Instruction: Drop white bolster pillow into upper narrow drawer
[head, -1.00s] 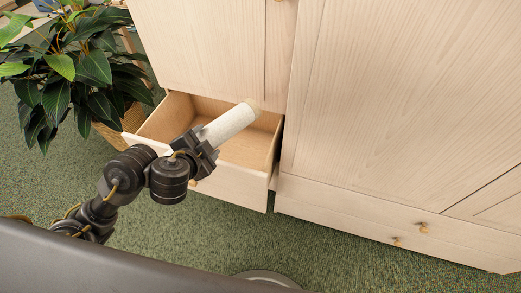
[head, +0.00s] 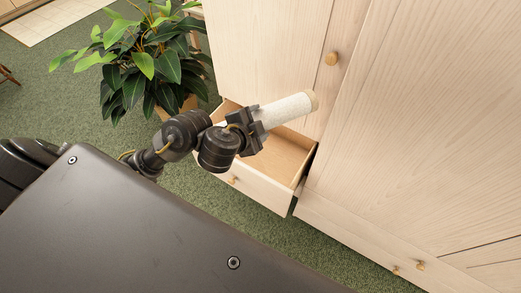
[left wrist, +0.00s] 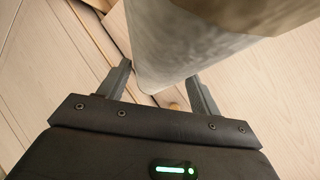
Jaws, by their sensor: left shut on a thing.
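The white bolster pillow (head: 287,110) is a pale cylinder with a tan end. My left gripper (head: 250,128) is shut on it near its lower left end and holds it tilted, above the open drawer. In the left wrist view the pillow (left wrist: 180,45) fills the top between the fingers of my left gripper (left wrist: 165,88). The narrow drawer (head: 262,188) is pulled out from the wooden cabinet. The part of its inside that shows is bare; my arm and the pillow hide the rest. My right gripper is not in view.
The tall wooden cabinet (head: 390,130) rises behind and right of the drawer. A potted plant (head: 150,60) stands left of the drawer. Closed drawers with small knobs (head: 420,266) lie at the lower right. Green carpet (head: 60,100) is clear at the left.

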